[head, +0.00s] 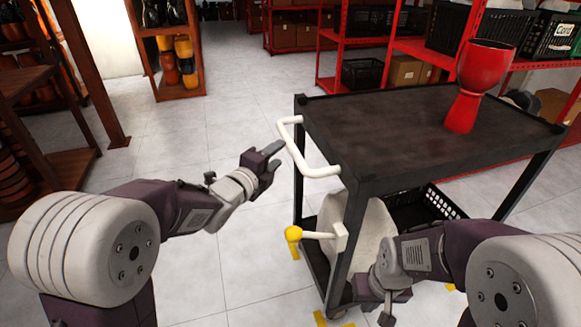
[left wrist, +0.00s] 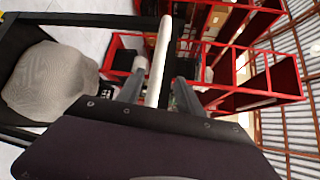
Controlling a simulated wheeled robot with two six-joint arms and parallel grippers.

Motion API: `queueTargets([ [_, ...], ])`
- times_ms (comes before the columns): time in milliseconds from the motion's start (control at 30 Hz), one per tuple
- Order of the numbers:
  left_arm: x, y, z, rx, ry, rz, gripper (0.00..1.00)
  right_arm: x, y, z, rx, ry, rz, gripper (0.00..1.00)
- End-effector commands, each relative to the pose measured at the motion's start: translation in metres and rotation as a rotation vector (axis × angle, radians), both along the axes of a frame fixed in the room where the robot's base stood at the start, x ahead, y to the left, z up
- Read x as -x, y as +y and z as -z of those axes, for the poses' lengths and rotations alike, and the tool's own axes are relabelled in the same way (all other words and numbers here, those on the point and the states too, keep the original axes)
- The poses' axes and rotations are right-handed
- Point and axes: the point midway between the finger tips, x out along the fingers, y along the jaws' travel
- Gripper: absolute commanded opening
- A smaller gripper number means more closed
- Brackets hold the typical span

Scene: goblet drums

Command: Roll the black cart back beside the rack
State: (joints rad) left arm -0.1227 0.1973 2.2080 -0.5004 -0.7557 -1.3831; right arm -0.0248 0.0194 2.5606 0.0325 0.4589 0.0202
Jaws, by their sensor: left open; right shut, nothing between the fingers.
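The black cart (head: 400,125) stands at the right of the head view. A white handle (head: 288,145) sticks out from its left side. My left gripper (head: 276,156) is open just left of the handle. In the left wrist view the handle (left wrist: 161,55) lines up between the two open fingers (left wrist: 160,90); I cannot tell whether they touch it. My right gripper (head: 385,312) is shut and empty, low in front of the cart. A red goblet drum (head: 473,85) stands upright on the cart's top. A red rack (head: 400,45) stands behind the cart, holding crates and boxes.
A white lever with a yellow knob (head: 293,234) sticks out low on the cart's left side. A pale sack-like object (head: 368,240) and a black crate (head: 425,205) sit on its lower shelf. Wooden shelves (head: 165,50) with drums stand at left. The tiled floor (head: 190,130) between is clear.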

Motion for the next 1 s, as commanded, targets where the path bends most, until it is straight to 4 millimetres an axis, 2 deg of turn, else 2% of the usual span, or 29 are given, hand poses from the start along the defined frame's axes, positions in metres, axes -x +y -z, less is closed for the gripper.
queueTargets([
  [33, 0.000, -0.001, 0.008, 0.001, 0.001, 0.002, 0.43, 0.000, 0.000, 0.008, 0.000, -0.001, 0.000, 0.00],
  [267, -0.005, -0.004, 0.007, 0.001, 0.003, 0.002, 0.43, 0.000, 0.000, 0.006, 0.000, -0.002, 0.000, 0.00],
  [500, -0.048, -0.025, 0.015, 0.001, 0.004, 0.001, 0.43, 0.000, 0.000, 0.013, 0.000, -0.001, 0.000, 0.00],
  [700, -0.074, -0.038, 0.018, 0.001, 0.004, 0.000, 0.43, 0.000, 0.000, 0.016, 0.000, -0.001, 0.000, 0.00],
  [1000, -0.080, -0.041, 0.018, 0.002, 0.004, -0.001, 0.43, 0.000, 0.000, 0.016, 0.000, -0.001, 0.000, 0.00],
])
